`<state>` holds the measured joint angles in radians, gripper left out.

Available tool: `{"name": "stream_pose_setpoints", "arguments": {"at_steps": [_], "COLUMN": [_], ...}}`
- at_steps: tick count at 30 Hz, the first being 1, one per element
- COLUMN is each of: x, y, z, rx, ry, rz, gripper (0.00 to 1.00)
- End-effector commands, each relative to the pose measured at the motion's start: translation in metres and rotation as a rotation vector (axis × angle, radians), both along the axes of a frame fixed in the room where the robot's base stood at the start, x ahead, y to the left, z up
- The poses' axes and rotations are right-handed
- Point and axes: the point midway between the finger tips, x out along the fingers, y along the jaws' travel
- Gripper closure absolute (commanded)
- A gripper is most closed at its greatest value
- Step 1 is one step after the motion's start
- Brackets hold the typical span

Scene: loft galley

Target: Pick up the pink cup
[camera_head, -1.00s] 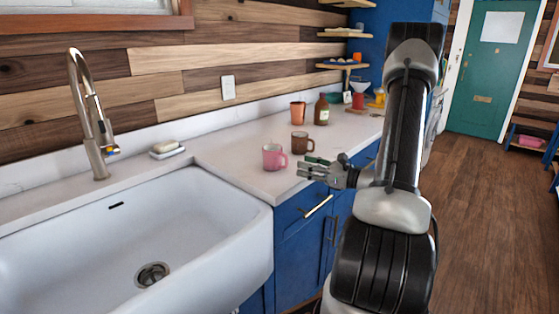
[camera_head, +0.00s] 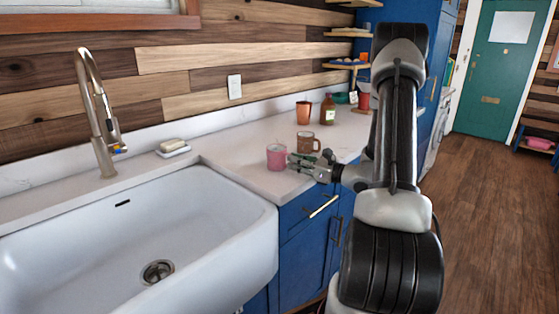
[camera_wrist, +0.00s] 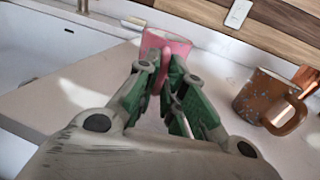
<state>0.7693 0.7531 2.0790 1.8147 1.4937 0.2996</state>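The pink cup (camera_head: 276,157) stands upright on the white counter near its front edge, right of the sink. My gripper (camera_head: 291,162) reaches in from the right at the cup's handle side. In the wrist view, the pink cup (camera_wrist: 172,42) is straight ahead, with its handle toward me. The two green-and-grey fingers of my gripper (camera_wrist: 163,63) are apart, one on each side of the handle. I cannot tell whether they touch it. The fingers hide part of the cup's lower body.
A speckled brown mug (camera_head: 308,143) stands close behind and right of the pink cup; it also shows in the wrist view (camera_wrist: 257,95). A copper cup (camera_head: 303,113) and a brown bottle (camera_head: 327,109) stand farther back. The sink (camera_head: 215,215) lies to the left.

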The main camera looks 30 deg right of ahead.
Motion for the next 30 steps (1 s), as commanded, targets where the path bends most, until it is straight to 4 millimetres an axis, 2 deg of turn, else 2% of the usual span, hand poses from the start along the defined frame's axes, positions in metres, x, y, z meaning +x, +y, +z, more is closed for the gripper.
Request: {"name": "stream_pose_setpoints", "arguments": {"at_steps": [11, 17, 30], "x": [0.000, 0.000, 0.000], "y": [0.000, 0.000, 0.000], "z": [0.001, 0.007, 0.049], "rx": [0.001, -0.001, -0.003], "ry": [-0.001, -0.002, -0.003], "rz": [0.001, 0.001, 0.001], "gripper": [1.00, 1.00, 1.00]}}
